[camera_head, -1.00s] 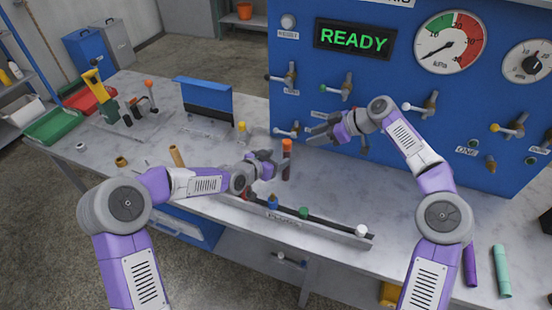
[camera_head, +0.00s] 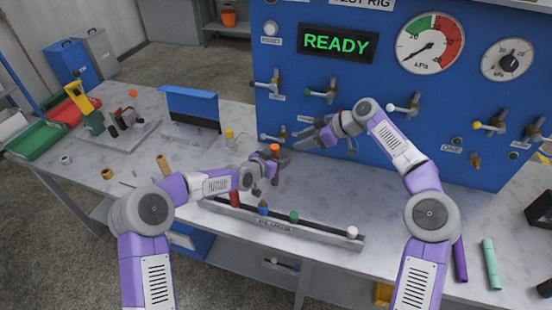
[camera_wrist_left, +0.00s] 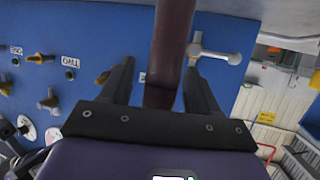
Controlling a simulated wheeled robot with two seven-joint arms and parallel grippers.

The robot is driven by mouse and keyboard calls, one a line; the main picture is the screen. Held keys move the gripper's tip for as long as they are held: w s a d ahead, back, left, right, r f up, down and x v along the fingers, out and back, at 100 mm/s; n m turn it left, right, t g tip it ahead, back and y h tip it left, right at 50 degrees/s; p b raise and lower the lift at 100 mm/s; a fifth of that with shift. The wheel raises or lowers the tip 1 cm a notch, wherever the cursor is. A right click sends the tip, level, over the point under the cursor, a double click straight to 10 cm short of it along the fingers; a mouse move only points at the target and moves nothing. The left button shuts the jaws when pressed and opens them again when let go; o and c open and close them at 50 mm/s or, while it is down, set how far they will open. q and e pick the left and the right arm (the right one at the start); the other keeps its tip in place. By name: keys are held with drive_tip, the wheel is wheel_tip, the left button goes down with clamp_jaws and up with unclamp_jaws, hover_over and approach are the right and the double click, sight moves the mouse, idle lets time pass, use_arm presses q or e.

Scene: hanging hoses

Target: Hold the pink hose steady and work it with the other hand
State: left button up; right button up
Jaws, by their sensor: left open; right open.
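No clearly pink hose shows. A dark red-brown tube with an orange top (camera_head: 275,148) stands on the bench at my left gripper. In the left wrist view, a dark red-brown tube (camera_wrist_left: 170,45) runs between the two fingers. My left gripper (camera_head: 279,163) is open with its fingers on either side of the tube; contact cannot be told.
The blue test panel (camera_head: 290,85) with valves and gauges rises behind the bench. A metal rail (camera_head: 325,232) with coloured knobs lies in front. A purple tube (camera_head: 460,262) and a teal tube (camera_head: 491,265) lie at the right. The bench (camera_head: 385,205) is clear between rail and panel.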

use_arm(q)
drive_tip(key=c, duration=1)
drive_tip(key=o, duration=1.1)
drive_tip(key=shift+s+a, duration=0.1)
